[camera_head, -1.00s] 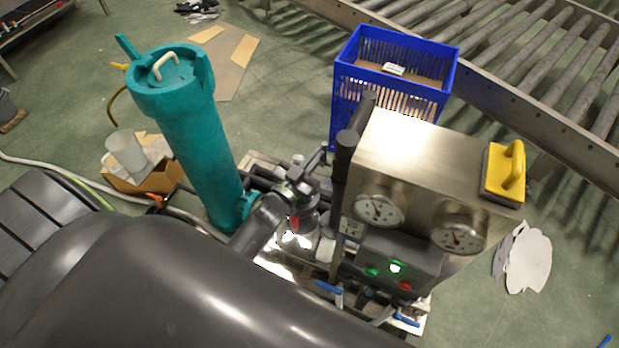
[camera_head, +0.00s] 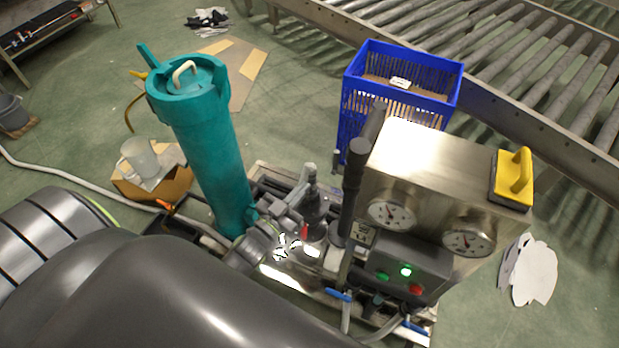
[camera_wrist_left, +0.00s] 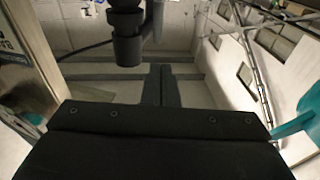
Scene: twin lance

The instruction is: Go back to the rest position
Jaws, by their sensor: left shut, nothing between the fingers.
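My left gripper (camera_head: 289,243) shows small and partly blurred against the shiny metal skid in the head view, at the end of my dark arm. In the left wrist view its two dark fingers (camera_wrist_left: 161,86) lie together, with nothing between them. It is between the teal cylinder (camera_head: 208,150) and the steel gauge cabinet (camera_head: 425,160). A dark fitting (camera_head: 313,205) stands close to it; dark cup-shaped parts (camera_wrist_left: 126,35) show beyond the fingers in the left wrist view. My right gripper is not in view.
A blue crate (camera_head: 400,90) stands behind the cabinet, before a roller conveyor (camera_head: 520,100). A yellow-handled block (camera_head: 513,180) sits on the cabinet. A cardboard box (camera_head: 160,185) with a white jug (camera_head: 138,158) is at left.

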